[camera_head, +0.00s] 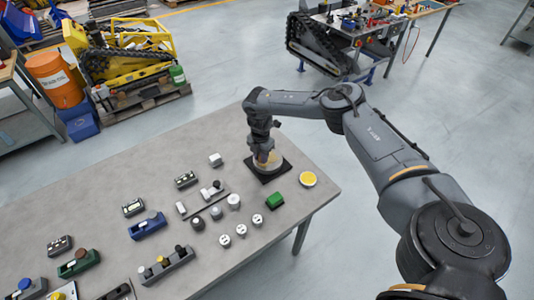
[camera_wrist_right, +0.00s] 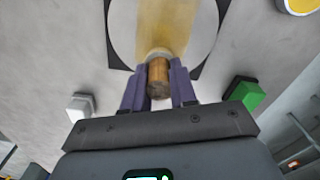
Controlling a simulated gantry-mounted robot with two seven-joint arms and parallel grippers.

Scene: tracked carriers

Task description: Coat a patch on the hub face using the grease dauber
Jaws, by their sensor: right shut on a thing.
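My right gripper (camera_head: 262,154) is shut on the grease dauber, whose wooden handle (camera_wrist_right: 159,78) shows between the purple fingers in the right wrist view. The dauber's head is largely hidden beyond the handle. The gripper points down over the hub face (camera_head: 272,169), a pale round disc on a black square pad (camera_head: 265,180). In the right wrist view the hub face (camera_wrist_right: 124,22) carries a broad yellow-brown band across its middle, just beyond the handle. I cannot tell whether the dauber touches it. My left gripper is not in view.
A round yellow-topped tin (camera_head: 308,179) and a green block (camera_head: 275,200) stand right of the pad. A small white block (camera_head: 215,159) is to its left. Several knobs, carriers and blocks fill the table's left and front. The table's right edge is close.

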